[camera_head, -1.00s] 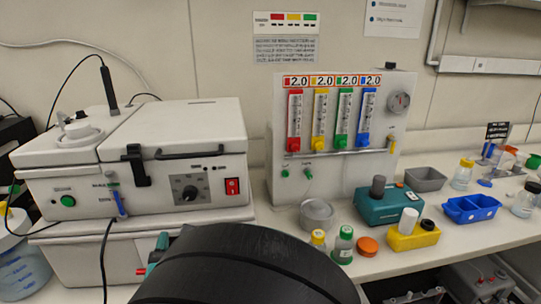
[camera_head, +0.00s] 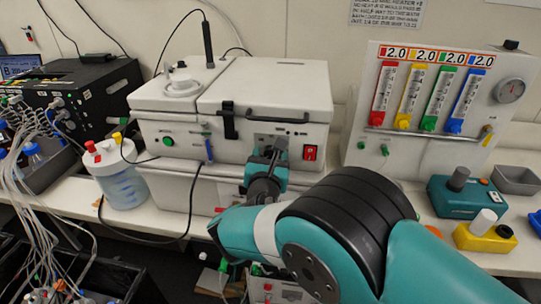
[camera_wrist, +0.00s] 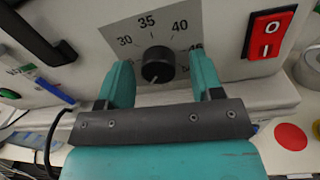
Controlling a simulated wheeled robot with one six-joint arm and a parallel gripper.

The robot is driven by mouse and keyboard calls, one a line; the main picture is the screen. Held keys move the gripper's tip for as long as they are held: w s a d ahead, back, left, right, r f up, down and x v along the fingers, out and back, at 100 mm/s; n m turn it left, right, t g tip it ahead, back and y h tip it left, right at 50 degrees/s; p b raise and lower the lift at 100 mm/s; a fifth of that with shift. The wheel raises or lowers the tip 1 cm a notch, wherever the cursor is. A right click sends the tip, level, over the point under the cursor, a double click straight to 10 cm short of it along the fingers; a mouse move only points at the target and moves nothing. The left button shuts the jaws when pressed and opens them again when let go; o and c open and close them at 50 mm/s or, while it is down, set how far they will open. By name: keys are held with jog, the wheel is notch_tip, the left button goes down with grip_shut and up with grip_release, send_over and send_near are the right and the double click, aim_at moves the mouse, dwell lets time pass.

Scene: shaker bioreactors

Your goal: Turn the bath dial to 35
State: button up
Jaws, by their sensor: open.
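The bath (camera_head: 265,95) is a white box with a lid and black latch. In the wrist view its dial (camera_wrist: 157,64) is a round black knob on a grey plate (camera_wrist: 122,30) marked 30, 35, 40 and, partly covered, 45. A small pale mark shows at the knob's lower edge; I cannot tell which value is set. My gripper (camera_wrist: 160,72) is open, with one teal finger on each side of the knob and visible gaps between. In the head view my gripper (camera_head: 268,160) is at the bath's front panel and hides the dial.
A red rocker switch (camera_wrist: 269,32) is right of the dial, and a black handle (camera_wrist: 38,35) is left. A flowmeter panel (camera_head: 365,140) stands right, with teal (camera_head: 465,205) and yellow (camera_head: 480,240) devices on the bench.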

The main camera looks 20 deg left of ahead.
jog(key=c, duration=0.9)
